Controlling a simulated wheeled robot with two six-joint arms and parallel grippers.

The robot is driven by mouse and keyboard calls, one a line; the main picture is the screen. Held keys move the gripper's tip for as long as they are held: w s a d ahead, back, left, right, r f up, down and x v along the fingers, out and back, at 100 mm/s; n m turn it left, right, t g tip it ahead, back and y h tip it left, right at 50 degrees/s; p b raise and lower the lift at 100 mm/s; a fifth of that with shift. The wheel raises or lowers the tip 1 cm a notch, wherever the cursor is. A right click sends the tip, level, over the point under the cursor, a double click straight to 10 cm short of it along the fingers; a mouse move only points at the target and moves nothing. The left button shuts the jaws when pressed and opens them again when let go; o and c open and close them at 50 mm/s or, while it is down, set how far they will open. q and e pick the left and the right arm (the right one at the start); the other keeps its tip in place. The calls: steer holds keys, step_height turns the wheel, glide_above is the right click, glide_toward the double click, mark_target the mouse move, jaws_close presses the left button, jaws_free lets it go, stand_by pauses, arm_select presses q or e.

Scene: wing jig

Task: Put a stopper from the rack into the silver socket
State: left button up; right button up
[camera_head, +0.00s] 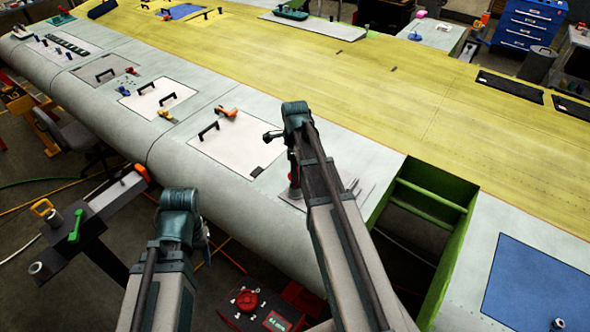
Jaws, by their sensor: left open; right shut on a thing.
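My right gripper (294,180) points down over the wing, by the front edge of the open green-framed bay. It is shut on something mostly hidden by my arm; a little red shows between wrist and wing. I cannot tell whether this is a stopper or whether it touches the surface. My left gripper (205,245) is open, low beside the wing's front edge, partly hidden behind its wrist. At the left, a dark rack-like stand (88,232) carries a yellow-handled piece (42,208), a green-handled piece (76,226) and an orange-ended piece (140,172). The silver socket is not clearly identifiable.
The wing (400,100) fills the middle. Its white panel (240,150) bears black handles and an orange tool (227,112). The green-framed bay (425,200) opens right of my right arm. A red case (248,300) stands low in front. A blue panel (535,285) lies far right.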

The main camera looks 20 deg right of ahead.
steer(key=shift+f+b, duration=0.3)
steer(key=shift+f, duration=0.05)
stand_by(0.3)
steer(key=shift+f+b, duration=0.35)
steer(key=shift+f, duration=0.05)
steer(key=shift+f+b, duration=1.2)
steer(key=shift+b, duration=0.05)
stand_by(0.4)
steer(key=o, duration=1.4)
steer(key=shift+r, duration=0.1)
step_height(320, 180, up, 8)
steer(key=p, duration=0.7)
steer(key=shift+f+p, duration=0.25)
steer(key=shift+p, duration=0.1)
